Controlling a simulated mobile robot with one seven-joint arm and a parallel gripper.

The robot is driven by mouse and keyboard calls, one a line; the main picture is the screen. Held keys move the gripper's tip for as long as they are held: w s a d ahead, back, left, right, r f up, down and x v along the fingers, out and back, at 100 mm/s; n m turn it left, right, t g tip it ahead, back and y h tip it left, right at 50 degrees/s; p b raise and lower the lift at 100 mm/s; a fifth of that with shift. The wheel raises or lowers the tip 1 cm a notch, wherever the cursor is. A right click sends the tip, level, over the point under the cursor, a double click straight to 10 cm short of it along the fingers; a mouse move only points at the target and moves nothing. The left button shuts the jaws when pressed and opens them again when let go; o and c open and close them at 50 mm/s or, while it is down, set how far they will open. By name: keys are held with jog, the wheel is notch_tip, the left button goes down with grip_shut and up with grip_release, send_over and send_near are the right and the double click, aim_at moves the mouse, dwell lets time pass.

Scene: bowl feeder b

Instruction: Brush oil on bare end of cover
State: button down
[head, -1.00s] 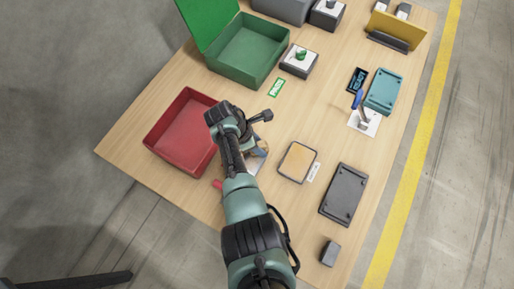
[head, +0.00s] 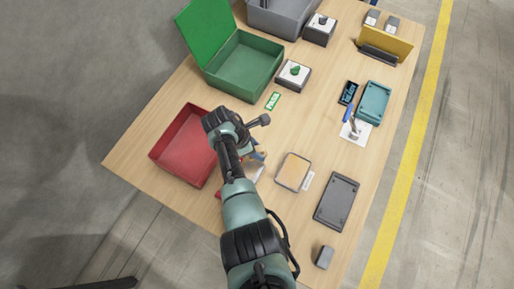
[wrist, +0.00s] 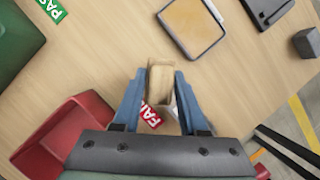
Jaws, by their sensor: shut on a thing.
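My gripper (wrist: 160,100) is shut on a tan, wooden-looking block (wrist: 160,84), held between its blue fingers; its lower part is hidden. In the head view my gripper (head: 257,157) is low over the table, right of the red bin, partly behind my arm. A tan pad in a dark-rimmed tray (head: 293,171) lies just right of it, and also shows in the wrist view (wrist: 192,25). A teal box-like part (head: 374,103) and a blue-handled tool (head: 347,114) lie farther right. A dark grey plate (head: 337,203) lies at lower right. I cannot tell which part is the cover.
The red bin (head: 170,130) stands at left, the open green box (head: 238,90) behind it. A red FAIL label (wrist: 151,115) shows beneath my gripper. Dark blocks (head: 293,82) and a yellow plate in a stand (head: 387,42) stand at the back. The table's middle (head: 310,120) is clear.

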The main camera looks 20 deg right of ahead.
aim_at(259, 148)
notch_tip(259, 148, up, 3)
jog(key=p, duration=0.3)
dwell(0.6)
